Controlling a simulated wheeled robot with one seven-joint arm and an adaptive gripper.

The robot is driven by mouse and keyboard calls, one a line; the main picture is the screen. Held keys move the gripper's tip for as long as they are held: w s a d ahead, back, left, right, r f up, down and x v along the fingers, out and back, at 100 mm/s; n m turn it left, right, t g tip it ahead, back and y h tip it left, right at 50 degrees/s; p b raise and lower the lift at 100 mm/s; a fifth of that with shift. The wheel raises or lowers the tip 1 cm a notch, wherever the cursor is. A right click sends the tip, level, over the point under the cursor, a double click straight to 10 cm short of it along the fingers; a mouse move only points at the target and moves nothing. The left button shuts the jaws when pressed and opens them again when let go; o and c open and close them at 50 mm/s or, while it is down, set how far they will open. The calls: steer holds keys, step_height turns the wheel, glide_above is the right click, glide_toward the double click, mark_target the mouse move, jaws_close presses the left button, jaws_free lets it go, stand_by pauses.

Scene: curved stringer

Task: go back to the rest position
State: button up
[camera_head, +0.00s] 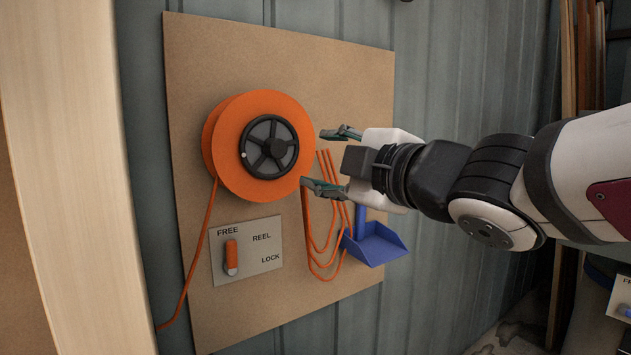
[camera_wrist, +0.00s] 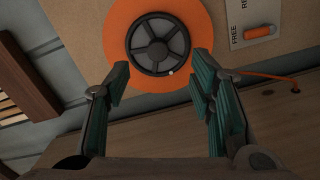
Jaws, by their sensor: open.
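My gripper (camera_head: 331,161) is open and empty, held out to the right of an orange reel (camera_head: 230,155) on a brown board. Its two green-padded fingers also show spread apart in the wrist view (camera_wrist: 165,85), with nothing between the pads. The reel has a black spoked hub (camera_head: 269,147) with a small pale knob on its rim. The hub (camera_wrist: 158,45) lies beyond the fingertips in the wrist view. I see no clear contact between fingers and reel. My arm reaches in from the right.
The brown board (camera_head: 330,80) hangs on a grey corrugated wall. Below the reel is a FREE/LOCK label plate (camera_head: 265,240) with an orange lever (camera_head: 231,257) by FREE. Orange cord loops (camera_head: 318,245) and a blue dustpan (camera_head: 375,245) hang below my gripper. A pale post (camera_head: 75,160) stands left.

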steer(key=s+d+f+m+g+h, duration=0.2)
steer(key=s+d+f+m+h, duration=0.1)
steer(key=d+f+m+h, duration=0.4)
steer(key=s+d+f+m+g+h, duration=0.1)
steer(key=s+d+f+m+h, duration=0.3)
steer(key=d, duration=0.5)
steer(key=s+d+f+m+g, duration=0.3)
steer(key=s+f+m+g, duration=0.15)
steer(key=s+f, duration=0.2)
steer(key=s+a+f+m+g+y, duration=0.1)
steer(key=s+f+m+g, duration=0.25)
steer(key=s, duration=0.45)
steer(key=s+a+f+m+g+y, duration=0.15)
steer(key=s+f, duration=0.25)
steer(key=s, duration=0.4)
step_height(320, 180, up, 14)
steer(key=t+p, duration=0.1)
steer(key=p, duration=1.1)
steer(key=shift+w+d+f+t+h, duration=0.15)
steer(key=shift+w+d+t+h, duration=0.2)
steer(key=shift+d+h, duration=0.1)
